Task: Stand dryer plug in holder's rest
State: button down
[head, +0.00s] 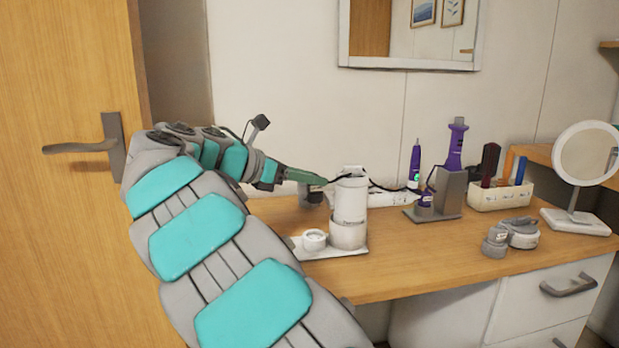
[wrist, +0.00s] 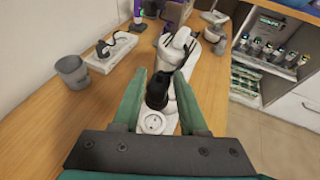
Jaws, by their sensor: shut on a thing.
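The black dryer plug (wrist: 158,90) is between the green fingers of my gripper (wrist: 160,103) in the wrist view, and the gripper is shut on it. The rest (wrist: 154,122), a round white cup with a socket-like face, shows just below the plug, which appears apart from it. In the head view my gripper (head: 322,182) is above the table beside the white holder (head: 348,232), higher than the rest (head: 315,239) on its base plate. The plug's tip and its exact height over the rest are hard to tell. A white dryer body (wrist: 177,48) stands behind the plug in the wrist view.
A grey cup (wrist: 72,71) and a white power strip (wrist: 111,52) with a plug stand at the left in the wrist view. A grey stand (head: 447,195) with purple tools, an organizer (head: 500,197) and a mirror (head: 588,155) stand right of the holder.

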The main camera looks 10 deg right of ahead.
aim_at(308, 201)
jog(key=shift+f+b, duration=0.65)
jog(key=shift+f, duration=2.25)
jog(key=shift+r+m+g+p, duration=0.1)
jog(key=shift+m+g+p, duration=0.3)
jog(key=shift+g+p, duration=0.15)
jog(key=shift+f, duration=1.4)
jog(key=shift+r, duration=0.1)
jog(key=shift+r, duration=0.85)
jog(key=shift+f, duration=0.8)
dwell(0.7)
